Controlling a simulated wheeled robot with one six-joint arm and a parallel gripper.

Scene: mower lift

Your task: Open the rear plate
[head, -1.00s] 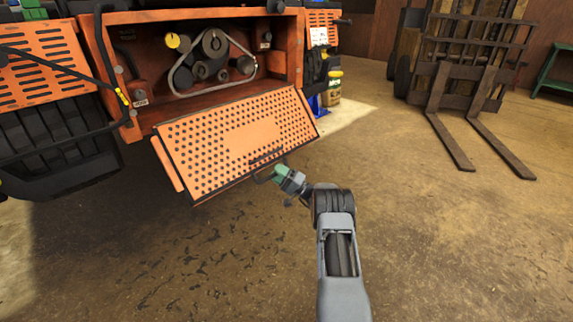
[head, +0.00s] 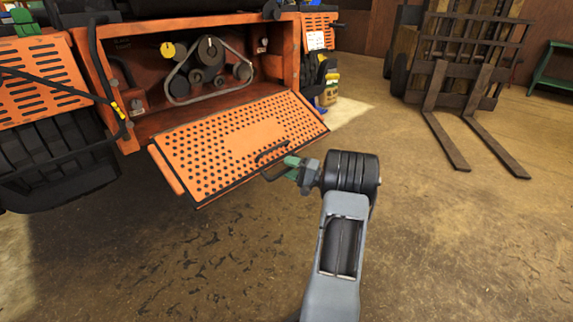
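The rear plate (head: 220,145) is an orange perforated panel on the back of the mower. It is swung down and outward from the opening, tilted, with its free edge towards me. Behind it the engine bay (head: 150,122) is exposed, with a belt (head: 181,93) and several pulleys. A dark handle (head: 272,151) is on the plate near its lower edge. My gripper (head: 272,172) is at that lower edge, beside the handle, with its green part showing. The view is too small to tell whether its fingers are closed or touch the handle.
A forklift (head: 462,75) stands at the right with its forks (head: 480,140) reaching low over the floor. A yellow container (head: 330,88) stands beside the mower. A green bench (head: 556,68) is at the far right. The floor in front is clear.

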